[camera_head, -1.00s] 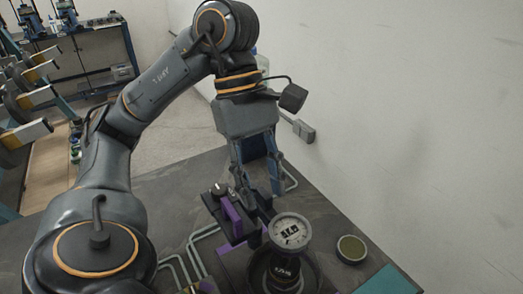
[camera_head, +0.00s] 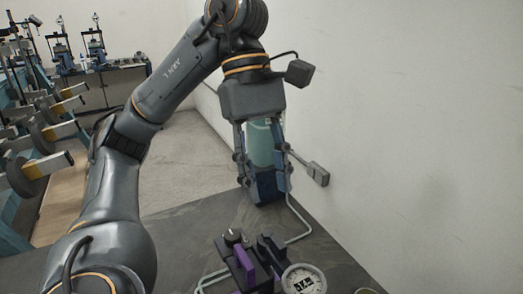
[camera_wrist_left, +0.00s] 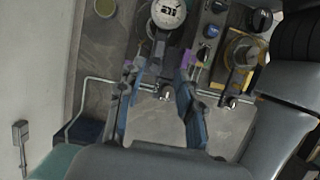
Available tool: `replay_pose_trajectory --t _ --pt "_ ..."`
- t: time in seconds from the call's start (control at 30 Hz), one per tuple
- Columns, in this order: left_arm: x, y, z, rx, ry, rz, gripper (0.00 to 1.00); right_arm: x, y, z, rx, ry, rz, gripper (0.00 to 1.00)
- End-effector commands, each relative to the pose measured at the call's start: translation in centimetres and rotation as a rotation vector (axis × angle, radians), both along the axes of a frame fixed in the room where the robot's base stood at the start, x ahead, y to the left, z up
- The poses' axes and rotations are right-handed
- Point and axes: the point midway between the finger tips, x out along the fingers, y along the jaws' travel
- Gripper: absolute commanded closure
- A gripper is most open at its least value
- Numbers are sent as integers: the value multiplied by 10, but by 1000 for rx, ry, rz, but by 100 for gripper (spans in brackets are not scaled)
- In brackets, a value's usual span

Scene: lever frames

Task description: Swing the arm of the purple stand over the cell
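The stand with the purple plate (camera_head: 243,268) is low in the head view, cut by the bottom edge. A black part (camera_head: 270,247) with a lever-like shape sits beside it. A round white gauge (camera_head: 303,281) is at its right, and the gauge also shows at the top of the left wrist view (camera_wrist_left: 168,12). I cannot tell the cell from the parts near the gauge. My left gripper (camera_head: 265,188) is open and empty, apart from the stand on its far side. In the left wrist view its two fingers (camera_wrist_left: 160,76) are spread, with the stand beyond them.
A second fixture with knobs and an amber ring (camera_wrist_left: 243,52) shows in the wrist view. A bent metal rail (camera_head: 298,225) runs along the grey table (camera_head: 180,240). A blue box with a green top (camera_head: 262,150) is behind my gripper. The white wall (camera_head: 420,150) is close on the right.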

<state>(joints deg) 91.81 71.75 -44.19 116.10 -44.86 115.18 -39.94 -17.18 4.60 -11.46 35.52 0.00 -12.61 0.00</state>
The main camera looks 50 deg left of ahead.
Motion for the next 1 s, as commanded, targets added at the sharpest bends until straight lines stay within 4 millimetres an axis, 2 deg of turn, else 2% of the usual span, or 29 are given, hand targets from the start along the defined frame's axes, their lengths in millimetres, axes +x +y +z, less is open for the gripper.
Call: replay_pose_trajectory --t 0.4,1.0 --pt "2 10 26 -1 -3 0 64 0 0 0 0 0 0 27" --pt "3 13 31 -2 -1 3 64 0 0 0 0 0 0 27"
